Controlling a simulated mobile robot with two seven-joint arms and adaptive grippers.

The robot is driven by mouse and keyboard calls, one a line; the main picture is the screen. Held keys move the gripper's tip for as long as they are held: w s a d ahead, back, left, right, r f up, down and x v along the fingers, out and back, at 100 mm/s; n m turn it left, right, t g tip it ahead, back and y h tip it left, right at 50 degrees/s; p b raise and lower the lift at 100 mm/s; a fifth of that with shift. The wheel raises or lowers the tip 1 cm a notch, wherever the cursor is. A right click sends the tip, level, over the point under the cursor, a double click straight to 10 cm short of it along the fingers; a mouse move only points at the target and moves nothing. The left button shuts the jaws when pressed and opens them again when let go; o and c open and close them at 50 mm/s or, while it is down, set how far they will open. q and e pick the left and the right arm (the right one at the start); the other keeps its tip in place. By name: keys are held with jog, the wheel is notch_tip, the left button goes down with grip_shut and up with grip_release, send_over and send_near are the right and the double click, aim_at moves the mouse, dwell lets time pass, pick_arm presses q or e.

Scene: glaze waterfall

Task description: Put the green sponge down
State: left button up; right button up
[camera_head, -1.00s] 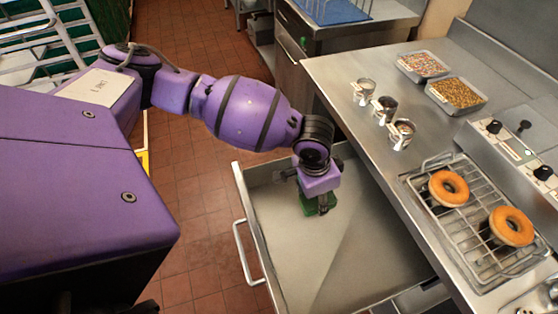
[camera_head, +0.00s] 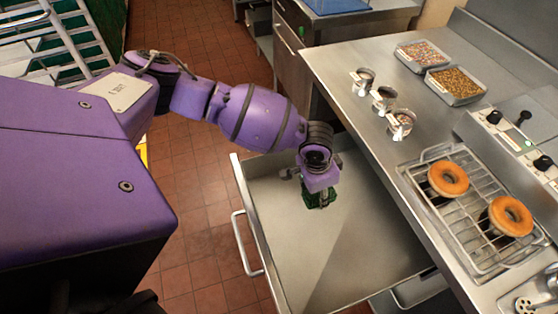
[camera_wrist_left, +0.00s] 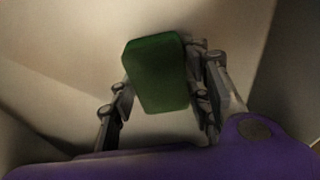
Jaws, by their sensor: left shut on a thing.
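The green sponge (camera_head: 318,197) shows under my left gripper (camera_head: 321,203) in the head view. It is over the open drawer (camera_head: 350,250), near its far end. In the left wrist view the sponge (camera_wrist_left: 157,74) is a dark green block between the two fingers of my left gripper (camera_wrist_left: 165,100). The gripper is shut on it. I cannot tell whether the sponge touches the drawer floor. My right gripper is not in view.
The steel counter (camera_head: 350,110) runs along the right of the drawer. On it are several small metal cups (camera_head: 384,97), two sprinkle trays (camera_head: 456,84) and a wire rack (camera_head: 470,220) with two doughnuts (camera_head: 448,179). The near part of the drawer is empty.

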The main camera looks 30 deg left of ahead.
pick_arm(q)
jog(key=shift+s+f, duration=0.2)
jog(key=shift+f, duration=0.35)
jog(key=o, duration=0.7)
jog(key=shift+f, duration=0.15)
jog(key=shift+o, duration=0.2)
jog(key=shift+w, duration=0.1)
jog(key=shift+w+r+b, duration=0.1)
jog(key=shift+r+b, duration=0.2)
jog(key=shift+r, duration=0.05)
jog(key=r, duration=0.7)
jog(key=shift+s+a+r, duration=0.15)
jog(key=shift+s+a, duration=0.05)
jog(key=shift+a, duration=0.1)
jog(key=shift+r, duration=0.55)
